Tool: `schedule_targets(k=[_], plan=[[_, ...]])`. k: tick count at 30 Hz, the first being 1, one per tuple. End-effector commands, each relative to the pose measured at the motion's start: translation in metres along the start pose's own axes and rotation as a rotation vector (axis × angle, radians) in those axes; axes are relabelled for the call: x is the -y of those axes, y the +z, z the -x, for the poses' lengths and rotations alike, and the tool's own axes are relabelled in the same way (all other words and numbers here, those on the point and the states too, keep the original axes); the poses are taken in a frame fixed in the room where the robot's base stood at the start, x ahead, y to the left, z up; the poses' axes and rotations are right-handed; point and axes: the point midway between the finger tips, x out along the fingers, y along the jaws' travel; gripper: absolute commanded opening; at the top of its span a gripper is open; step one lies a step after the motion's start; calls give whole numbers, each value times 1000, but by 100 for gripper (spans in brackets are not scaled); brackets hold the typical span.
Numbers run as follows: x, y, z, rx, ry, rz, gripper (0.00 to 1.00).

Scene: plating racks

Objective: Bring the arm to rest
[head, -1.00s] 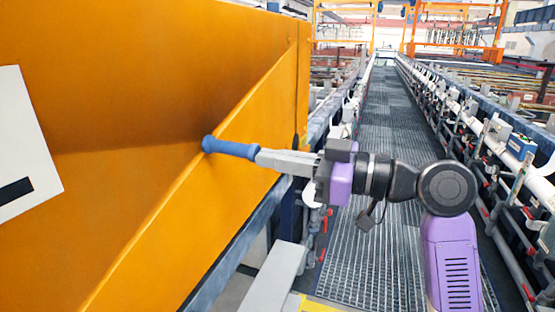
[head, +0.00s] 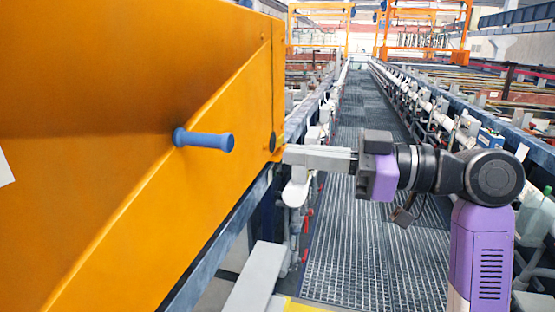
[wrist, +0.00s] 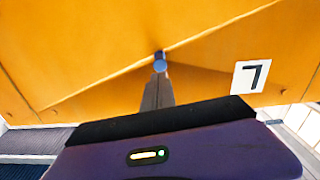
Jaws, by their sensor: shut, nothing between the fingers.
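My gripper (head: 286,154) is shut and empty in the head view, its fingers pointing left toward the orange panel. A blue cylindrical handle (head: 204,140) sticks out from the orange panel (head: 130,190), to the left of my fingertips and apart from them. In the wrist view the handle (wrist: 160,64) shows just beyond the tips of my gripper (wrist: 159,78). My arm reaches in from the right, over the walkway.
A grated walkway (head: 365,200) runs away between plating lines with white pipes (head: 440,108). Orange gantries (head: 425,38) stand far back. A grey beam (head: 255,280) lies low in front. A white plate marked 7 (wrist: 250,77) is on the orange panel.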

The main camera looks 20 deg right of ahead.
Motion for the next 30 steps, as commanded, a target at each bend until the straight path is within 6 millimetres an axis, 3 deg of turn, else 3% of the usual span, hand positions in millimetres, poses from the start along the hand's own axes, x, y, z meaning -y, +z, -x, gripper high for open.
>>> schedule_targets(k=[6, 13, 18, 21, 26, 30], plan=[[0, 0, 19, 0, 1, 0, 0], [-5, -7, 21, -29, 21, -25, 0], [-38, -33, 26, -127, 169, -48, 0], [-61, -37, 37, -197, 292, -76, 0], [-87, -18, 56, -298, 479, -141, 0], [-97, 13, 72, -364, 625, -196, 0]])
